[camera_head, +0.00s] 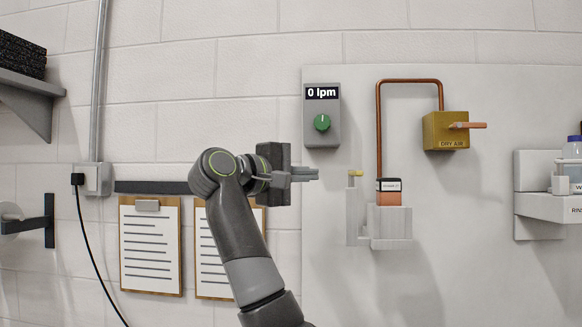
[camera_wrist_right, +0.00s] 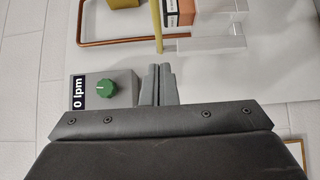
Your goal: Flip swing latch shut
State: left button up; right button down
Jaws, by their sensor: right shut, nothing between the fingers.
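The fixture (camera_head: 391,228) is a pale grey holder on the wall panel. An orange block with a black-and-white label (camera_head: 389,195) sits in it. In the right wrist view a yellow bar (camera_wrist_right: 157,22) runs beside the orange block (camera_wrist_right: 180,14). My left gripper is not in view.
A grey flow box with a green knob (camera_head: 322,116) is above the gripper. A copper pipe (camera_head: 378,125) runs from the block up to the brass dry air box (camera_head: 446,131). A shelf with bottles (camera_head: 548,205) is at right. Clipboards (camera_head: 150,245) hang at left.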

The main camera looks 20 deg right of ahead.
aim_at(352, 174)
jog(key=shift+s+d+p, duration=0.2)
jog(key=shift+d+p, duration=0.2)
jog(key=shift+d, duration=0.75)
jog(key=shift+s+d+p, duration=0.25)
jog(key=shift+d+p, duration=0.1)
jog(key=shift+d, duration=0.75)
jog(key=shift+s+d+p, duration=0.2)
jog(key=shift+d+p, duration=0.2)
jog(key=shift+d, duration=0.75)
